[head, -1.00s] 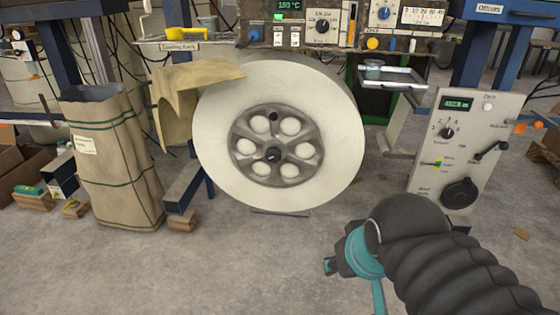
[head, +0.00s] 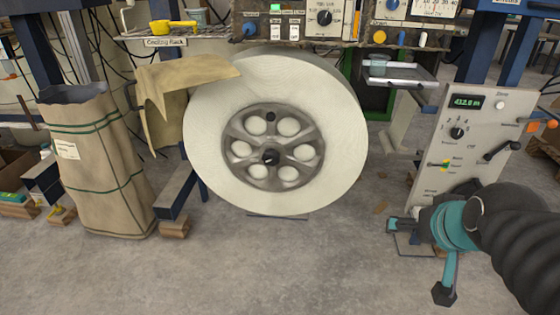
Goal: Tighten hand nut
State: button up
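The hand nut appears to be the small black knob (head: 270,157) at the centre of the grey spoked hub (head: 240,150). The hub sits in a large pale tape roll (head: 335,180) standing upright in the middle of the head view. My gripper (head: 418,262), with teal and black parts, is at the lower right, to the right of and lower than the roll. Its two fingers are spread wide apart with nothing between them. It is apart from the nut. How far the nut is tightened cannot be told.
A control panel (head: 480,120) with knobs and a crank stands at the right, just behind my gripper. A tall brown paper sack (head: 105,175) stands at the left. A brown sheet (head: 165,100) hangs beside the roll. Equipment shelves line the back. The floor (head: 290,265) in front is clear.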

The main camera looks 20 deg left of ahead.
jog(key=w+a+f+n+t+y+b, duration=0.1)
jog(key=w+a+f+t+y+b, duration=0.25)
jog(key=w+a, duration=1.8)
jog(key=t+b, duration=0.2)
jog(key=t, duration=0.4)
send_near(271, 160)
jog(key=shift+h, duration=0.45)
jog(key=x, duration=1)
jog(key=shift+w+a, duration=0.3)
jog(key=shift+a, duration=0.1)
jog(key=c, duration=1.1)
